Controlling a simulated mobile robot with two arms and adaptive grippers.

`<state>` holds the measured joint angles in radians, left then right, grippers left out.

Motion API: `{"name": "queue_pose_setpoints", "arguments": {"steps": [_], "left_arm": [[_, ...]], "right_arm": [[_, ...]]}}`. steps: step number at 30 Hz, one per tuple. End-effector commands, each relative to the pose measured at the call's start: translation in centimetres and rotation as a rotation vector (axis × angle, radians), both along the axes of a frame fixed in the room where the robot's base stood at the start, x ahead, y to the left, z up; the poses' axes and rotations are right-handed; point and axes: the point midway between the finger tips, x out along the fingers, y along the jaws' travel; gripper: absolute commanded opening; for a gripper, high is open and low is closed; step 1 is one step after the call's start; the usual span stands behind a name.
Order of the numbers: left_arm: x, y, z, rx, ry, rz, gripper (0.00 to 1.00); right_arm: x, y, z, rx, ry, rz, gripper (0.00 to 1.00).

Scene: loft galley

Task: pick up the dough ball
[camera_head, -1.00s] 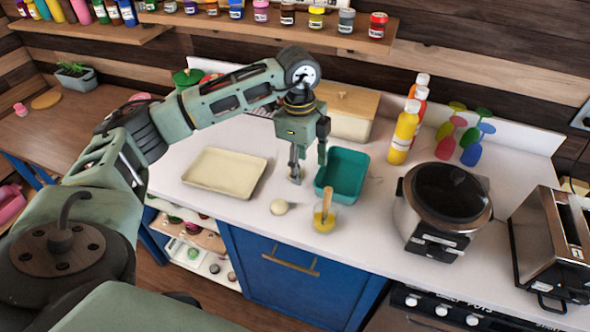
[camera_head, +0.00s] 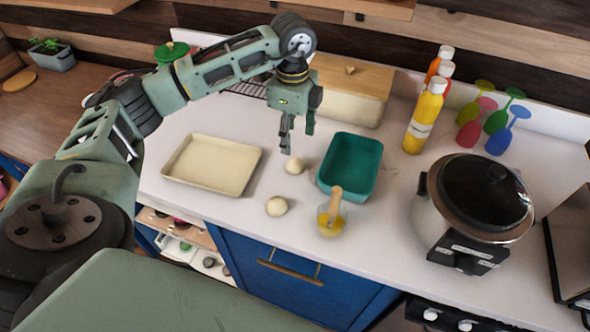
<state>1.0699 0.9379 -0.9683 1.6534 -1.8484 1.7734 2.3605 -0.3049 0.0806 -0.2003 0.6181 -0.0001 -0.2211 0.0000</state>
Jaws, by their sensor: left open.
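Two pale dough balls lie on the white counter. One dough ball (camera_head: 277,207) is near the front edge, and the other dough ball (camera_head: 294,165) is farther back, left of the teal container. My left gripper (camera_head: 290,146) points down just above and behind the rear ball. It is open, with nothing between its fingers, and it appears apart from the ball. The front ball is in full view. My right gripper is not in view.
A cream baking tray (camera_head: 213,165) lies left of the balls. A teal container (camera_head: 350,166) and a small glass with yellow contents and a wooden handle (camera_head: 331,217) stand to the right. A rice cooker (camera_head: 475,205) and bottles (camera_head: 424,118) are farther right.

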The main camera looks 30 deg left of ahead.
Motion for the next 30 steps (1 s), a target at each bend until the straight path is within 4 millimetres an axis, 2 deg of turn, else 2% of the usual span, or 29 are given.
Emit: {"name": "queue_pose_setpoints", "arguments": {"steps": [1,7,17,21,25,30], "left_arm": [[0.0,0.0,-1.4,0.000,0.000,0.000,0.55],[0.0,0.0,-2.8,0.000,0.000,0.000,0.55],[0.0,-0.1,-5.8,-0.001,0.004,0.000,0.55],[0.1,-0.2,-7.8,0.000,0.005,0.001,0.55],[0.2,-0.2,-9.7,-0.001,0.003,0.000,0.55],[0.2,-0.2,-10.4,-0.001,0.000,0.000,0.55]], "right_arm": [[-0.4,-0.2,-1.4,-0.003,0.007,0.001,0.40],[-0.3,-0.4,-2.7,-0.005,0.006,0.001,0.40],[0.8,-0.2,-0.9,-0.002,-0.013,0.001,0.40],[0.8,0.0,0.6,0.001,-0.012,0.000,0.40],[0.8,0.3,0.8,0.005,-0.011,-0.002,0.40],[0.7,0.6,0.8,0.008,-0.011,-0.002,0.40]]}}
